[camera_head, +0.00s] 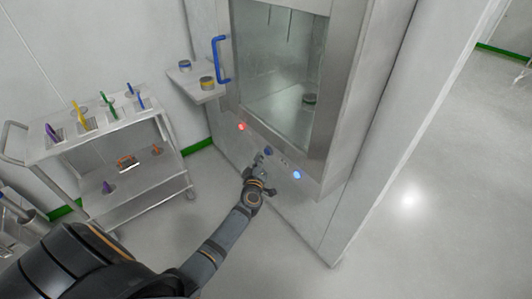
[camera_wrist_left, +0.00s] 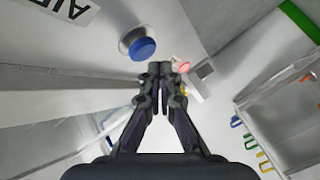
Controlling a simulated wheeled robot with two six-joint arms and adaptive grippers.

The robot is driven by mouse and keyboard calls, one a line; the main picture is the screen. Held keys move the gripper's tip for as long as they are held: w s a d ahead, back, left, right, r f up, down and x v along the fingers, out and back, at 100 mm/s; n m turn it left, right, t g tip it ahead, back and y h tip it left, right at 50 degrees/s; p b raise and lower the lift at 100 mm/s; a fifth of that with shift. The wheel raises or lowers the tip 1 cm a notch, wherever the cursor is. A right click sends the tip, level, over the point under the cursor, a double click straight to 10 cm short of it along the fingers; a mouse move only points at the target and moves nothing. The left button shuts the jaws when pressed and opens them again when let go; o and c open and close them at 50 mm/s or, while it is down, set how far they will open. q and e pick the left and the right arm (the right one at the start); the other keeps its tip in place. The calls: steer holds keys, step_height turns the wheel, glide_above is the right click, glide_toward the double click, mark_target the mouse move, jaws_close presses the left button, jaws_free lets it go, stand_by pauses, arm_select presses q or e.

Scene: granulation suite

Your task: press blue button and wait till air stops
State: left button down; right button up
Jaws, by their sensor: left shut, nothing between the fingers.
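The blue button (camera_head: 268,151) is on the steel front panel below the cabinet's window, between a lit red lamp (camera_head: 241,127) and a lit blue lamp (camera_head: 297,174). In the left wrist view the round blue button (camera_wrist_left: 142,48) stands out from the panel beside an "AIR" label (camera_wrist_left: 62,10), partly cut off. My left gripper (camera_head: 260,160) is shut and empty in front of the panel, close to the button. In the left wrist view its fingertips (camera_wrist_left: 160,68) are just below and right of the button, apparently apart from it. The red lamp (camera_wrist_left: 180,66) glows beyond the fingertips. My right gripper is out of view.
The cabinet (camera_head: 285,60) has a blue door handle (camera_head: 219,60) and a round container (camera_head: 309,98) inside. A small shelf (camera_head: 202,92) with two round containers is at its left. A steel cart (camera_head: 85,135) with coloured scoops stands left. The floor at right is clear.

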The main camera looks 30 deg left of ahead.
arm_select(q)
steer(key=s, duration=0.1)
steer(key=s+a+p, duration=0.1)
steer(key=s, duration=0.1)
steer(key=s+a, duration=0.1)
steer(key=shift+s+p, duration=0.35)
stand_by(0.5)
steer(key=s+d+f+m+g+h, duration=0.25)
steer(key=s+f, duration=0.25)
steer(key=f, duration=0.4)
steer(key=s+d+f+m+g+h, duration=0.1)
steer(key=s+d+f+m, duration=0.15)
steer(key=s+f, duration=0.4)
steer(key=s+d+f+m+g+h, duration=0.15)
steer(key=s+f+m, duration=0.25)
steer(key=f, duration=0.6)
steer(key=s+d+f+m+g, duration=0.1)
steer(key=s+f, duration=0.4)
steer(key=s, duration=0.5)
steer(key=s+f+m+g, duration=0.3)
steer(key=s+f+g, duration=0.2)
steer(key=s, duration=0.6)
steer(key=s+d+f+m+g+h, duration=0.1)
steer(key=s+f+g, duration=0.2)
steer(key=s, duration=0.7)
step_height(320, 180, down, 2)
steer(key=shift+s+d+f+m+g, duration=0.25)
steer(key=shift+s+d+m+g, duration=0.05)
steer(key=shift+s+m, duration=0.1)
